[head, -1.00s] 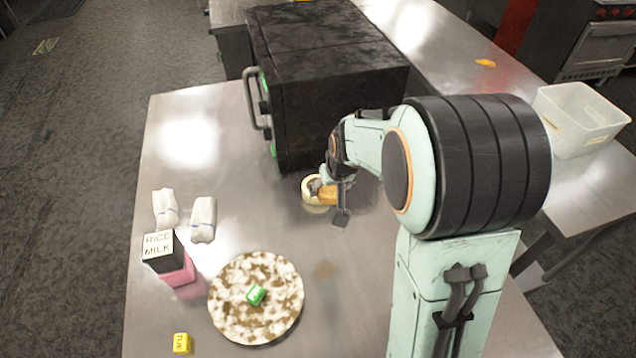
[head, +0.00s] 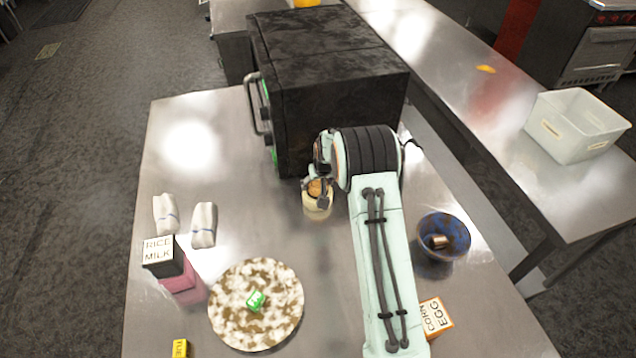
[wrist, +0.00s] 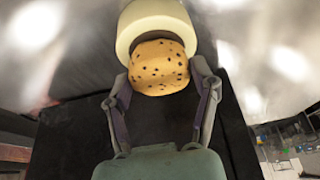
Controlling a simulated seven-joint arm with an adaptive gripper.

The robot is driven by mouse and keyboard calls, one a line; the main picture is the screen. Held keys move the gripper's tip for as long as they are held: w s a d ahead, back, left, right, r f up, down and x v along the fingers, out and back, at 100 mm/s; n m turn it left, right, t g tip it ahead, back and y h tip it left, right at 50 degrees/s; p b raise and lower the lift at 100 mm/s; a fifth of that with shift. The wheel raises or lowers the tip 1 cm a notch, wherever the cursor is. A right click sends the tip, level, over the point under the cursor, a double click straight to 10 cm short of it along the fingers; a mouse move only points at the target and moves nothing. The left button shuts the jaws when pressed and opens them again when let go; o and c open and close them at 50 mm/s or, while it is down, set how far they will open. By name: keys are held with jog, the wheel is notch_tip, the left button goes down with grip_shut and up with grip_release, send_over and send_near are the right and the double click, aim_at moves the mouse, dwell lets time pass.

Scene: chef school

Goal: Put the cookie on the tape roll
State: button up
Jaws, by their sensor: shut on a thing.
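The cookie (wrist: 158,67), tan with dark chips, sits between the fingertips of my gripper (wrist: 163,78) in the wrist view. In the head view the cookie (head: 315,187) is small and partly covered by my gripper (head: 319,192). My gripper is shut on the cookie. The cream tape roll (head: 317,208) is right by the cookie, in front of the black oven. In the wrist view the tape roll (wrist: 152,18) lies just beyond the cookie, which overlaps its edge. I cannot tell whether they touch.
The black oven (head: 335,110) stands close behind my gripper. A mottled plate (head: 228,315) with a green item, a rice milk carton (head: 180,280) and white wraps (head: 204,225) are at the left.

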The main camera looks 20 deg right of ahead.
jog(key=shift+f, duration=0.2)
jog(key=shift+f, duration=0.1)
jog(key=o, duration=1.1)
jog(key=shift+o, duration=0.2)
